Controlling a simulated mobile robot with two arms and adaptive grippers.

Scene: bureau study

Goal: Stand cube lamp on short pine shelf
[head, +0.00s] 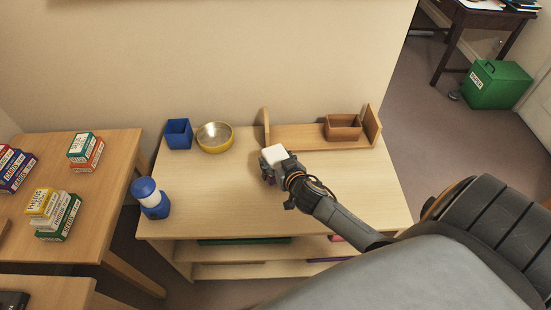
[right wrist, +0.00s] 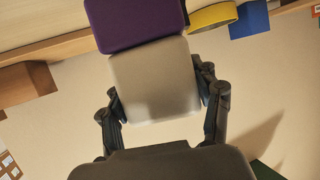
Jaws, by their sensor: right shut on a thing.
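The cube lamp (head: 276,154) has a white cube top and a purple base. My right gripper (head: 272,165) is shut on its white part, and the lamp is in front of the left end of the short pine shelf (head: 296,136). In the right wrist view the white part of the lamp (right wrist: 153,82) sits between the fingers, with the purple base beyond it. The shelf stands on the desk against the wall, with an upright board at each end. Whether the lamp touches anything below is hidden. My left gripper is not in view.
A brown wooden box (head: 343,127) fills the right part of the shelf; its left part is bare. A yellow bowl (head: 214,137), a blue cup (head: 178,134) and a blue lantern-like jar (head: 150,198) stand on the desk (head: 220,205). The desk's front middle is clear.

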